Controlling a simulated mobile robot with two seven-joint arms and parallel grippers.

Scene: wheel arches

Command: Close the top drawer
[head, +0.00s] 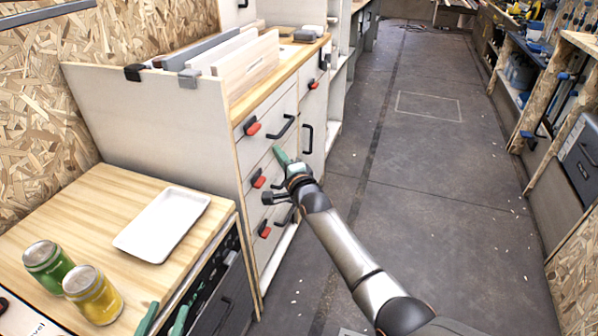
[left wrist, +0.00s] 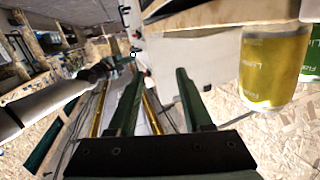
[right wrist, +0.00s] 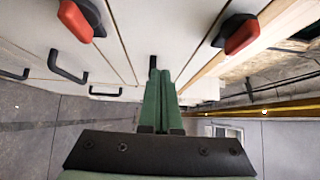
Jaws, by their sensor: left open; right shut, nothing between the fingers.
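The top drawer (head: 268,118) is in the white cabinet at the middle of the head view, with a black bar handle (head: 284,128) and a red latch (head: 252,127). Its front looks flush or nearly so; I cannot tell if a small gap is left. My right gripper (head: 280,154) is shut and empty in front of the drawer fronts, just below the top handle; contact cannot be told. In the right wrist view its fingers (right wrist: 160,90) point at the fronts between red latches. My left gripper (head: 164,317) is open and empty by the near counter's front edge.
A white tray (head: 162,224), a green can (head: 48,268) and a yellow can (head: 92,294) stand on the near wooden counter (head: 90,215). Lower drawers with red latches lie below the top one. The aisle floor (head: 425,150) to the right is clear.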

